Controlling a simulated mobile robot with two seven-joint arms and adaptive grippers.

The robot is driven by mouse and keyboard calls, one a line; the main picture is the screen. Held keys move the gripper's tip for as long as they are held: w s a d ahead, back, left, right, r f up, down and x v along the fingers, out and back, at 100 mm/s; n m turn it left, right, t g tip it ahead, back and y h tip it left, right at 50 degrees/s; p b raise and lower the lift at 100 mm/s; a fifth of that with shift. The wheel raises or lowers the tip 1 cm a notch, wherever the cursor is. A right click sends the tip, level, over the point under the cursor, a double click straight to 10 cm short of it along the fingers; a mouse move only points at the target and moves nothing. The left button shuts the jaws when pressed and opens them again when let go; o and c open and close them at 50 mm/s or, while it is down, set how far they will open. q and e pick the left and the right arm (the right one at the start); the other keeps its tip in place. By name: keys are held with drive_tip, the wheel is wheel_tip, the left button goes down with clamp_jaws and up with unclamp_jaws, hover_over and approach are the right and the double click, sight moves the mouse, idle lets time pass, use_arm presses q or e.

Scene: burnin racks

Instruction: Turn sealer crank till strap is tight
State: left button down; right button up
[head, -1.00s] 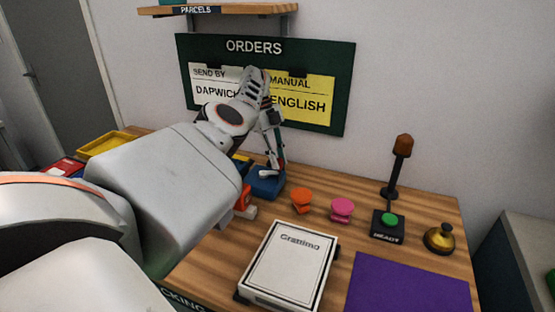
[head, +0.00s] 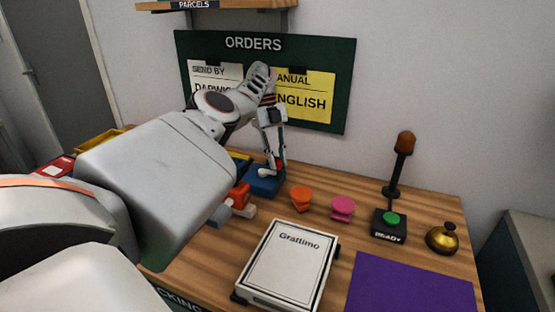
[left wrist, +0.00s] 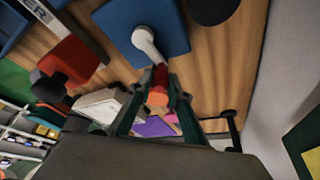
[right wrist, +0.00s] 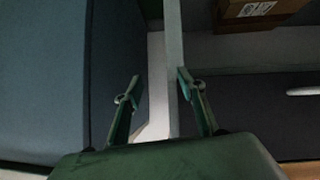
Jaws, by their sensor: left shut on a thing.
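The blue sealer block (head: 266,184) stands at the back left of the wooden bench, with a pale crank on its top. In the left wrist view the sealer (left wrist: 112,18) is at the top, and its white crank arm (left wrist: 147,42) leads to a red handle (left wrist: 160,76). My left gripper (head: 278,166) reaches down over the sealer. In its wrist view its fingers (left wrist: 159,88) are shut on the red handle. My right gripper (right wrist: 158,90) is open and empty, away from the bench top. I cannot make out the strap or how tight it is.
A white Grattimo box (head: 285,262) lies in front, beside a purple mat (head: 410,286). An orange-red object (head: 238,195) is left of the sealer.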

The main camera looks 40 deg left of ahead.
use_arm(q)
drive_tip(key=c, duration=1.8)
unclamp_jaws()
drive_tip(key=shift+c, duration=0.2)
